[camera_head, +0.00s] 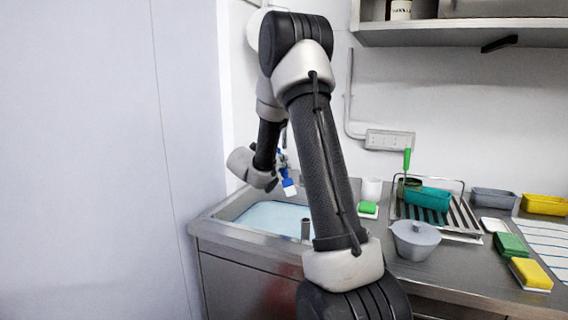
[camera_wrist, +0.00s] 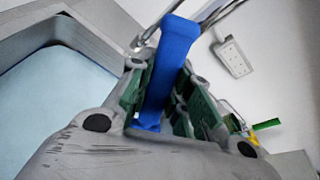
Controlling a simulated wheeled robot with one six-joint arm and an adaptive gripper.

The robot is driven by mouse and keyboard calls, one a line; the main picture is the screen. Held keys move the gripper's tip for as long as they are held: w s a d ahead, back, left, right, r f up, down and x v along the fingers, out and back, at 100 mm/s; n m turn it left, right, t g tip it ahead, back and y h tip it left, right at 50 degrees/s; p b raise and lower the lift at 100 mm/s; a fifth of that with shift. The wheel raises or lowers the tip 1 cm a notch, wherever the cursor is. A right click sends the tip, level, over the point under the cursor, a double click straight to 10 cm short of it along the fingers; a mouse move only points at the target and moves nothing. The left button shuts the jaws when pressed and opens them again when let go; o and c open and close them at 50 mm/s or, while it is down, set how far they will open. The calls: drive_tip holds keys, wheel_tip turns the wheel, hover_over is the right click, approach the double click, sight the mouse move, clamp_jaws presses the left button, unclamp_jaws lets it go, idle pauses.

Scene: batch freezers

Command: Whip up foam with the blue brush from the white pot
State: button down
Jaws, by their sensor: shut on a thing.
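The blue brush (camera_head: 289,187) is held over the sink, its head hanging down above the pale blue water. Its blue handle shows in the wrist view (camera_wrist: 172,65) between the green-padded fingers of my gripper (camera_wrist: 165,95), which is shut on it. In the head view my gripper is largely hidden behind my arm. A white pot (camera_head: 372,188) stands on the counter behind the sink, right of my arm; it looks empty of any brush. The sink (camera_head: 228,212) holds pale blue water, with no foam that I can make out.
A green sponge (camera_head: 368,208) lies near the sink. A drying rack (camera_head: 462,217) holds a teal container (camera_head: 428,198). A yellow sponge (camera_head: 531,274) lies at the right. A wall shelf (camera_head: 450,32) hangs above. A dark upright pipe (camera_head: 305,229) stands in the sink.

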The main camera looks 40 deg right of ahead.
drive_tip(key=shift+w+f, duration=2.35)
drive_tip(key=shift+w, duration=1.35)
drive_tip(key=s+f, duration=0.7)
drive_tip(key=f, duration=0.5)
drive_tip(key=shift+s+f, duration=0.2)
drive_tip(key=shift+s, duration=0.2)
